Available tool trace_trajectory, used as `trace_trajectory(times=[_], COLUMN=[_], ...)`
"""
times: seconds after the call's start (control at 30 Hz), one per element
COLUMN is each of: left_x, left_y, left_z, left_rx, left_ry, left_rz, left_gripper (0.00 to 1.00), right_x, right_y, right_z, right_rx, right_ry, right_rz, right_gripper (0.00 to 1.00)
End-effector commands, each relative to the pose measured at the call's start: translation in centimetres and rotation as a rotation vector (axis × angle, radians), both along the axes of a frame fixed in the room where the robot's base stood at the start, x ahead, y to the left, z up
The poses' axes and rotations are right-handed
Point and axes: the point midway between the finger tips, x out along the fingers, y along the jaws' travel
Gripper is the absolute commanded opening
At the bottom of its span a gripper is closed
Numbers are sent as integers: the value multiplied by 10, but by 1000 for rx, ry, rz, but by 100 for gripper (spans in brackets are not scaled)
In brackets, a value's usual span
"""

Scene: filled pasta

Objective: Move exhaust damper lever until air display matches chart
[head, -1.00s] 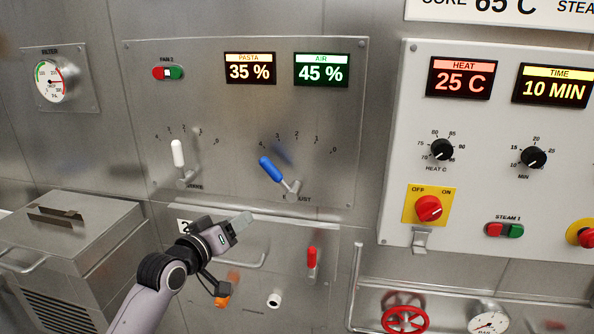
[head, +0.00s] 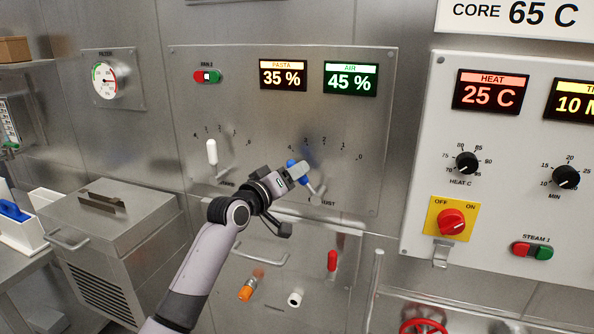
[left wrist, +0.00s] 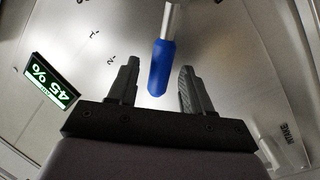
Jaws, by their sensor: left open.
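The exhaust damper lever (head: 293,166) has a blue handle on a metal stem and tilts up-left from its pivot below a numbered scale. The air display (head: 350,79) reads 45 % in green; it also shows in the left wrist view (left wrist: 50,82). My left gripper (head: 299,171) is at the lever, partly covering it in the head view. In the left wrist view, its open fingers (left wrist: 157,80) stand either side of the blue handle (left wrist: 160,68), with gaps visible on both sides. My right gripper is not in view. No chart with an air value is legible.
A white-handled lever (head: 212,152) stands left of the blue one. The pasta display (head: 283,75) reads 35 %. Below are a red-handled lever (head: 332,261) and a bar handle. A control panel with knobs (head: 466,163) is at right. A white sign (head: 520,15) reads CORE 65 C.

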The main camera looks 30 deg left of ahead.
Motion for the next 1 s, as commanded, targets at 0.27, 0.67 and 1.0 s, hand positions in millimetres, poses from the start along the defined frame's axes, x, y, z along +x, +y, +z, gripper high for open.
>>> trace_trajectory(times=[0.27,0.67,1.0], left_x=[19,21,21], left_y=[-1,-1,2], left_z=[0,-1,-1], left_rx=[-1,0,7], left_ry=[1,1,2], left_rz=[-1,-1,0], left_gripper=[50,27,0], right_x=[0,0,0], right_y=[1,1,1], right_z=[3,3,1], right_rx=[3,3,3], right_ry=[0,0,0], right_rz=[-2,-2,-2], right_gripper=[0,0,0])
